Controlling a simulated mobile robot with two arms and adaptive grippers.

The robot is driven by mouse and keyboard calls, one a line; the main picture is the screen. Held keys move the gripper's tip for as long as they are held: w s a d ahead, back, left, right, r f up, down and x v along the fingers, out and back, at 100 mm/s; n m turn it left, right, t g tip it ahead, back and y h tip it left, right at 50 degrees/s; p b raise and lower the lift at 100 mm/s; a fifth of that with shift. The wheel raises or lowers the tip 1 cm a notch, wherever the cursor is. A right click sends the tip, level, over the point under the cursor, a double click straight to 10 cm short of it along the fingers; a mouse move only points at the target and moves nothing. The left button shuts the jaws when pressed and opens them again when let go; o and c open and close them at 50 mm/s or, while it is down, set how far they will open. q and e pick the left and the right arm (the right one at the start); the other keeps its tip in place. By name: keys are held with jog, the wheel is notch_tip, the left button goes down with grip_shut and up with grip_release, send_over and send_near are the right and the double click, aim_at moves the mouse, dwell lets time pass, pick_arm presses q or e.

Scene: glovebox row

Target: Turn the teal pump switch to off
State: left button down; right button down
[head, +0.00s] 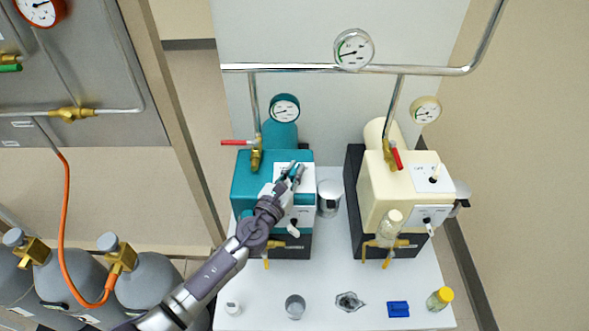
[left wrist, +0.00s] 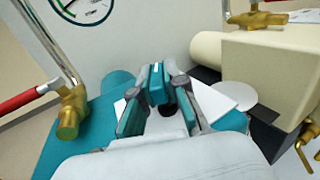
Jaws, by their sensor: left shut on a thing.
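The teal pump (head: 246,184) stands on the white table, with a white switch plate (head: 309,180) on its upper face. My left gripper (head: 290,171) is over this plate, its arm coming up from the lower left. In the left wrist view its fingers (left wrist: 158,88) are close together at the plate (left wrist: 207,99). They are shut on the teal pump switch, which they and the gripper body mostly hide. I cannot tell which way the switch points. My right gripper is not in view.
A red-handled valve (head: 238,143) and a gauge (head: 285,108) rise behind the teal pump. A glass (head: 295,306) stands in front.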

pick_arm(q)
jog(key=n+t+y, duration=0.1)
jog(key=n+y, duration=0.1)
jog(key=y, duration=0.2)
jog(key=shift+n+p, duration=0.3)
jog(key=shift+p, duration=0.1)
jog(key=shift+n+t+y+b, duration=0.35)
jog(key=shift+n+y, duration=0.75)
jog(key=shift+y, duration=0.6)
jog(key=c, duration=1.2)
grip_release()
jog(key=shift+a, duration=0.1)
jog(key=shift+s, duration=0.15)
jog(key=s, duration=1.1)
jog(key=shift+s, duration=0.4)
